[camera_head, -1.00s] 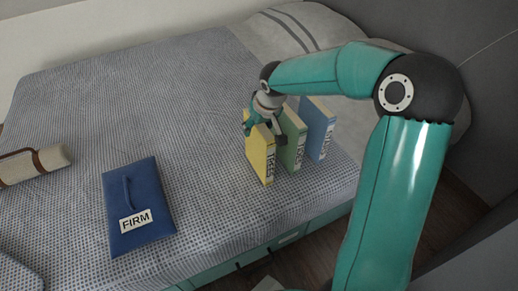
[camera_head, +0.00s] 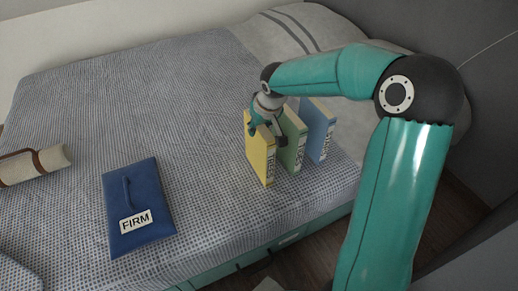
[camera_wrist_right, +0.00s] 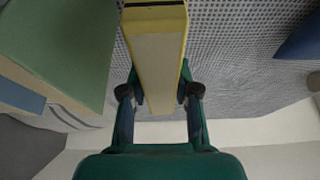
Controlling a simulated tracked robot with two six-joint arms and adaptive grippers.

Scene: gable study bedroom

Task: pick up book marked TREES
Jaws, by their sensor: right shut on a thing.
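A yellow book (camera_head: 258,156) stands upright on the bed, leftmost in a row of three. Its dark spine label is small and looks like TREES, but I cannot read it surely. My right gripper (camera_head: 267,133) is shut on this book's top part, one finger on each side. In the right wrist view the yellow book (camera_wrist_right: 157,60) lies between the two fingers (camera_wrist_right: 159,92). A green book (camera_head: 294,146) and a blue book (camera_head: 320,132) stand to its right, their labels hard to read. My left gripper is not in view.
The green book stands close to the right of my gripper. A blue pouch marked FIRM (camera_head: 138,205) lies flat on the bed (camera_head: 130,100), with a cream roll (camera_head: 35,165) farther left. A pillow (camera_head: 290,35) is behind. Bed cover between pouch and books is clear.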

